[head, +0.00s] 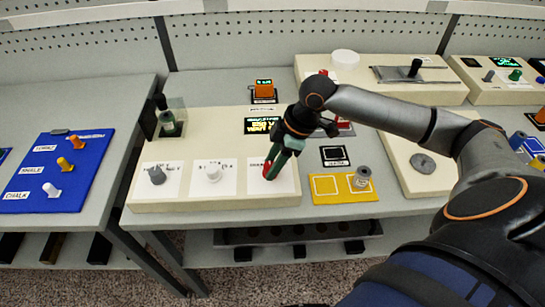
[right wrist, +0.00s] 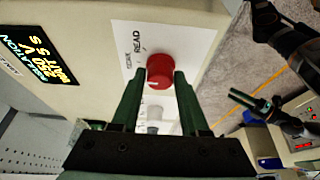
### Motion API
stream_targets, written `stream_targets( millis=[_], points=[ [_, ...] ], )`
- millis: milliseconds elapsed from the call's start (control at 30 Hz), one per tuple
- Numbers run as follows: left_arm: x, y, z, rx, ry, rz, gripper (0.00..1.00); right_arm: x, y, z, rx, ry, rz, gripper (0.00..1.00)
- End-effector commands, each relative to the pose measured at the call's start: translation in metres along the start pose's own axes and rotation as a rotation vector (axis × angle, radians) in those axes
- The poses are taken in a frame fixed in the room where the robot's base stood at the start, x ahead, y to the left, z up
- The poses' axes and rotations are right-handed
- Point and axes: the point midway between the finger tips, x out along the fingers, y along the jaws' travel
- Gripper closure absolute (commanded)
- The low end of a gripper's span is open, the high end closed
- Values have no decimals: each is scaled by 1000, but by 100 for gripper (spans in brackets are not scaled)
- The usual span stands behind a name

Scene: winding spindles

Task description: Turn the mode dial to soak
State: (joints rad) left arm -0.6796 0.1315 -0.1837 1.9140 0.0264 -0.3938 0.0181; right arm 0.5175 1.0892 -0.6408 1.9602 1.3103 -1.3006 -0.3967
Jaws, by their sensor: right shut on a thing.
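A red dial knob (right wrist: 160,72) stands on a white label plate on the beige panel (head: 225,120). The word READ shows beside it in the right wrist view; a second, fainter word there is too small to read. My right gripper (head: 270,165) is shut on the red knob, its green fingers on either side of it; the knob's red edge shows in the head view (head: 267,168). A white dial (head: 213,172) and a grey dial (head: 157,175) are to its left. Green fingers, apparently my left gripper's (right wrist: 258,106), show at the right wrist view's right; their opening is unclear.
A lit display (head: 262,125) is behind the dials; the wrist view shows "250 V" on it. A yellow tray (head: 330,189) with a grey cylinder (head: 362,177) is close on the right. A blue board (head: 58,175) lies left.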

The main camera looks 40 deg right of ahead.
Motion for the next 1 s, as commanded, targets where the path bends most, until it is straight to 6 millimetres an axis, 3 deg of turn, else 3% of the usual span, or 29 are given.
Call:
stream_targets(
  millis=[300,333,600,867,1000],
  points=[
    [0,0,0,0,0,1,50,1,-1,0,0,-2,-1,100],
    [0,0,0,0,0,1,50,1,-1,0,0,-2,-1,55],
    [0,0,0,0,0,1,50,0,0,0,0,-1,-1,26],
    [0,0,-1,0,1,1,50,-1,0,0,0,0,1,26],
    [0,0,-1,0,1,1,50,-14,1,0,0,0,3,26]
  ],
)
